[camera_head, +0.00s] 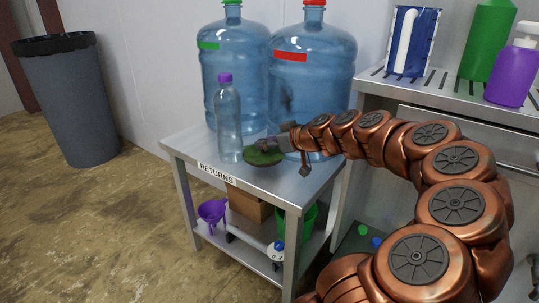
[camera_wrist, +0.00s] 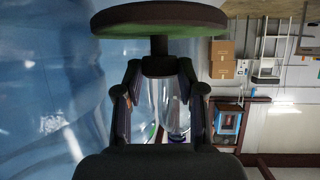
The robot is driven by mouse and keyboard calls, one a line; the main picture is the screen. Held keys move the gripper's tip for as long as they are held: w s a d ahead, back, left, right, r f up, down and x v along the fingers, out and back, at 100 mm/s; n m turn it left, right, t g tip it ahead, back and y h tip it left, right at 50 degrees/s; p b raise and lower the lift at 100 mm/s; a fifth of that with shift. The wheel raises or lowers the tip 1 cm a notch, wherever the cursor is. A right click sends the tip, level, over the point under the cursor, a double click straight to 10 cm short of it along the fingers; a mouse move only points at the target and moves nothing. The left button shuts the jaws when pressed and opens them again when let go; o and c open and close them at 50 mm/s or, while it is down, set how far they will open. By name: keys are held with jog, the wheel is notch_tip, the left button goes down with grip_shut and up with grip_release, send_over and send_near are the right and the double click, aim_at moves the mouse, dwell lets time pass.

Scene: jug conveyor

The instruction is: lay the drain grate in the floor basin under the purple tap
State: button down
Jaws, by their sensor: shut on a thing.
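My gripper (camera_head: 278,143) is at the RETURNS table, just right of a clear bottle and in front of the big blue jugs. It is shut on the short stem of a round green disc (camera_head: 263,157). The disc has a dark rim, and it also shows edge-on at the top of the wrist view (camera_wrist: 158,18). My gripper's fingers (camera_wrist: 158,68) close on the stem there. No slots show on the disc, so I cannot tell if it is the drain grate. I cannot tell if it touches the tabletop. No floor basin or purple tap is in view.
The steel table (camera_head: 185,150) holds a clear purple-capped bottle (camera_head: 228,120) and two jugs, green-capped (camera_head: 235,75) and red-capped (camera_head: 312,90). A purple funnel (camera_head: 212,212) and a box (camera_head: 245,205) sit below. A counter (camera_head: 450,100) stands right, a bin (camera_head: 70,105) left. Floor at front left is clear.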

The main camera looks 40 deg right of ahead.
aim_at(268, 153)
notch_tip(268, 153, down, 4)
jog(key=shift+d+r+b, duration=0.15)
jog(key=shift+r+b, duration=0.05)
jog(key=shift+b, duration=0.6)
jog(key=shift+w+d+f, duration=0.1)
jog(key=shift+d+f, duration=0.1)
jog(key=shift+d, duration=0.05)
jog(key=shift+r, duration=0.1)
jog(key=shift+b, duration=0.3)
jog(key=c, duration=0.7)
grip_release()
